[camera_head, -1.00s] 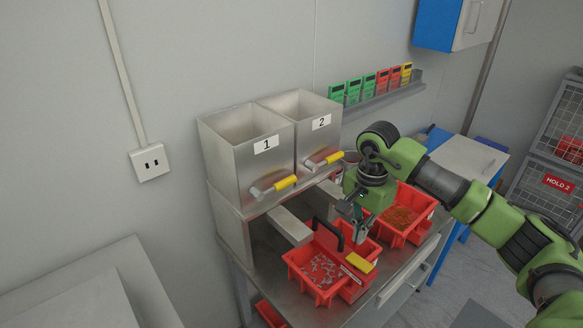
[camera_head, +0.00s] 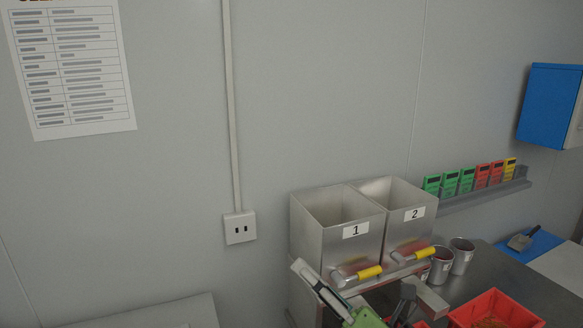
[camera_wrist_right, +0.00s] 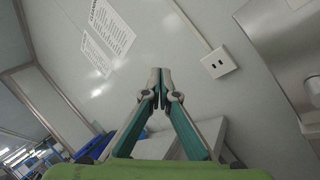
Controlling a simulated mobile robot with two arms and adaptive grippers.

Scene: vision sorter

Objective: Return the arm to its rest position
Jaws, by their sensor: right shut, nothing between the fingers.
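My right gripper (camera_head: 302,268) shows at the bottom of the head view, in front of the steel hopper marked 1 (camera_head: 310,220). Part of its green body shows at the bottom edge; the rest of the arm is out of frame. In the right wrist view the two fingers (camera_wrist_right: 159,76) meet at their tips, shut with nothing between them, and point toward the wall. The gripper is in the air. My left gripper is in neither view.
Hopper 2 (camera_head: 401,191) stands beside hopper 1, both with yellow-gripped handles. A red bin (camera_head: 497,306) and metal cups (camera_head: 441,264) stand on the bench at right. A wall socket (camera_head: 240,228) and a pale surface (camera_head: 190,311) are at left. The wrist view shows open wall ahead.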

